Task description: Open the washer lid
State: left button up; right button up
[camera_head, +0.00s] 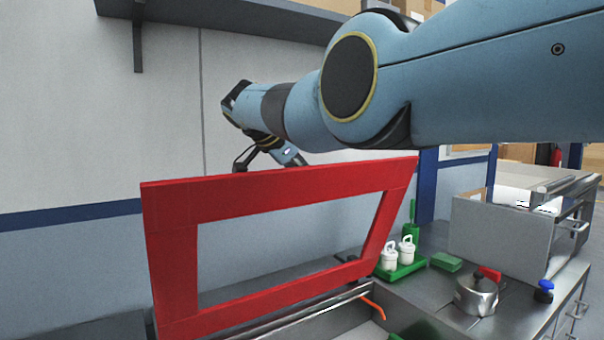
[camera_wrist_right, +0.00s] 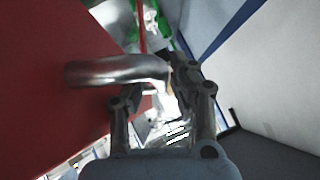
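The washer lid is a red frame (camera_head: 170,260) with a large window opening. In the head view it stands raised and steeply tilted above the metal worktop. My right gripper (camera_head: 266,154) is at the lid's top edge, on its far side, and the edge partly hides it. In the right wrist view the lid is a red panel (camera_wrist_right: 50,100) at the left, with a curved metal handle (camera_wrist_right: 110,72) beside it. The fingers of my right gripper (camera_wrist_right: 158,88) are spread apart. The handle passes across the left finger; contact is unclear. My left gripper is not in view.
A green tray (camera_head: 405,271) with two white-lidded containers stands right of the lid. A metal pot (camera_head: 476,294), a green sponge (camera_head: 446,262) and a steel box (camera_head: 500,235) are further right. A wall shelf (camera_head: 230,18) hangs above. An orange hook-shaped thing (camera_head: 373,306) lies near the lid's lower edge.

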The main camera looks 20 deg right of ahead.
jog(key=shift+s+a+r, duration=0.15)
jog(key=shift+a+r, duration=0.05)
jog(key=shift+a, duration=0.2)
jog(key=v, duration=0.6)
jog(key=shift+s+r, duration=0.15)
jog(key=shift+r, duration=0.1)
